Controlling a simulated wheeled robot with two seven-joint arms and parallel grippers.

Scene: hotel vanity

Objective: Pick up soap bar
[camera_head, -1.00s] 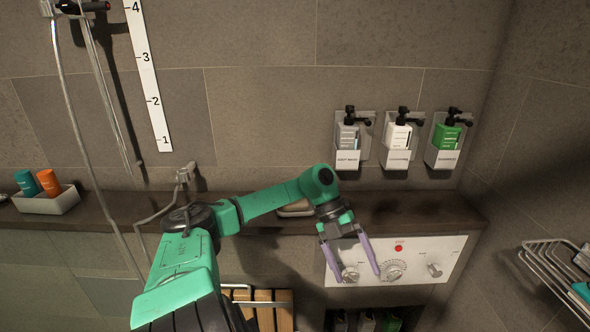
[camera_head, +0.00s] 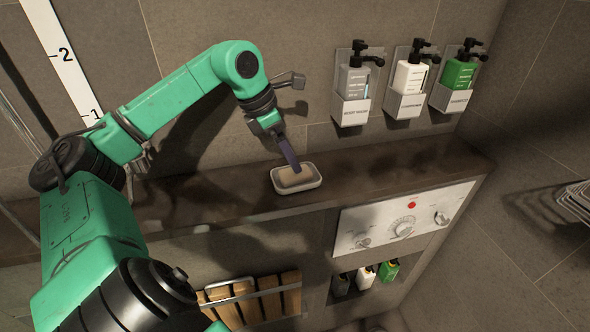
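The soap bar (camera_head: 290,181), pale tan, lies in a small white soap dish (camera_head: 315,183) on the dark ledge. My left gripper (camera_head: 296,168) points down over the dish, its fingertips at the soap bar's back part. The fingers line up in this view, so their gap is hidden, and I cannot tell whether they touch the soap. My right gripper is not in view.
The dark ledge (camera_head: 400,170) is clear right of the dish. Wall dispensers (camera_head: 408,82) hang above it at the right. A control panel (camera_head: 403,222) and a niche with bottles (camera_head: 366,274) are below. A wooden slatted seat (camera_head: 258,303) is lower left.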

